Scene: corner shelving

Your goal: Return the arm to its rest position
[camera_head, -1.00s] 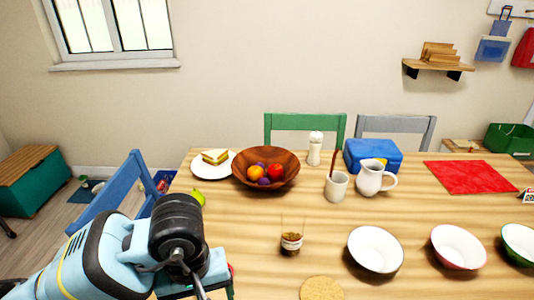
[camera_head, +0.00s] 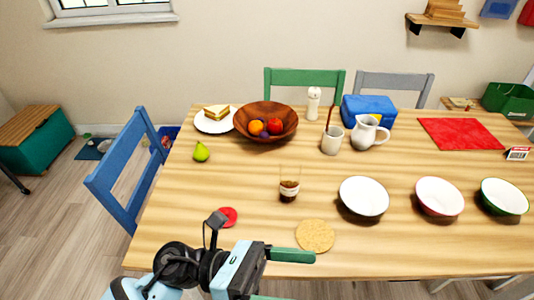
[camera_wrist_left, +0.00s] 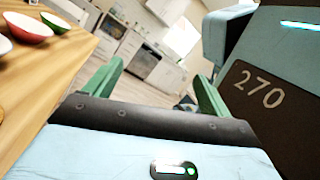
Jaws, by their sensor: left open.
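My left gripper (camera_head: 287,277) is at the bottom of the head view, by the near edge of the wooden table (camera_head: 400,255). Its two green fingers point right and stand apart with nothing between them. In the left wrist view the open gripper (camera_wrist_left: 157,88) faces across the room, with the table to its left. My right gripper is not in view.
A blue chair (camera_head: 130,170) stands left.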

